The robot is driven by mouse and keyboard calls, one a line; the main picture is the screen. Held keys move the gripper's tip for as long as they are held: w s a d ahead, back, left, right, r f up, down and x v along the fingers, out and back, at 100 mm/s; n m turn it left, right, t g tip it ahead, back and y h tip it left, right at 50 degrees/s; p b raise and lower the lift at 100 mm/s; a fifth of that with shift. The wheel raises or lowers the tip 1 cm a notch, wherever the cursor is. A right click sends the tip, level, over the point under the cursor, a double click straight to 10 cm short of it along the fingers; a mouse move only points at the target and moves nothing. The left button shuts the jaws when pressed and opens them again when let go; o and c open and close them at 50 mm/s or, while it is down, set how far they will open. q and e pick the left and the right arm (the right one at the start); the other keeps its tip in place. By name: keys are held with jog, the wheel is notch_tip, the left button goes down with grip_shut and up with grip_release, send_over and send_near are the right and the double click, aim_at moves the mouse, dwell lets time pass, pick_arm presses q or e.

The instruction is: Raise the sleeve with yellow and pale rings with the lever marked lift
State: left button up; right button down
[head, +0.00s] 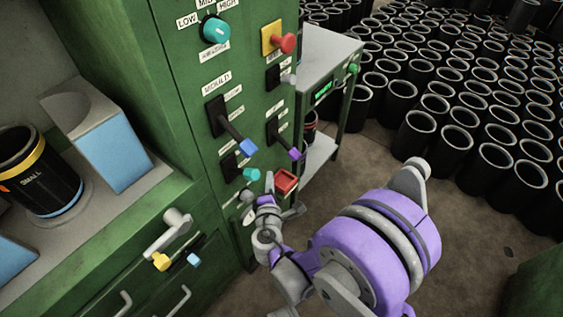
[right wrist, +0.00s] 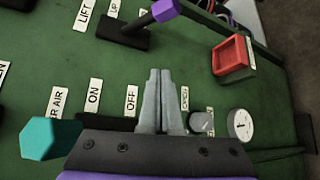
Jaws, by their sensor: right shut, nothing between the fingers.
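The lift lever (head: 295,153) has a purple tip and stands out from the green panel in the head view. In the right wrist view the purple-tipped lever (right wrist: 166,10) is at the top, beside a LIFT label (right wrist: 85,14). A black sleeve (head: 62,189) marked SMALL stands in the recess at far left, with a yellow ring near its top and a pale band at its base. My right gripper (head: 269,182) is shut and empty, below the lever and apart from it. Its fingers (right wrist: 158,78) point at the panel near the OFF label. My left gripper is not in view.
A blue-tipped lever (head: 248,146) is left of the lift lever. A teal knob (head: 250,174), a red square tray-like part (head: 285,182) and a gauge (right wrist: 240,124) are close to my right gripper. Many black sleeves (head: 445,150) stand on the floor at right.

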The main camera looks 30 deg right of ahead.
aim_at(285, 145)
jog(key=shift+w+d, duration=0.1)
jog(key=w+d+b, duration=0.1)
jog(key=w+d, duration=0.4)
jog(key=d, duration=0.2)
jog(key=shift+w+f, duration=0.35)
jog(key=shift+f, duration=0.05)
jog(key=shift+d, duration=0.1)
dwell(0.4)
jog(key=shift+s+r+g, duration=0.15)
jog(key=shift+r+g, duration=0.05)
jog(key=shift+g, duration=0.1)
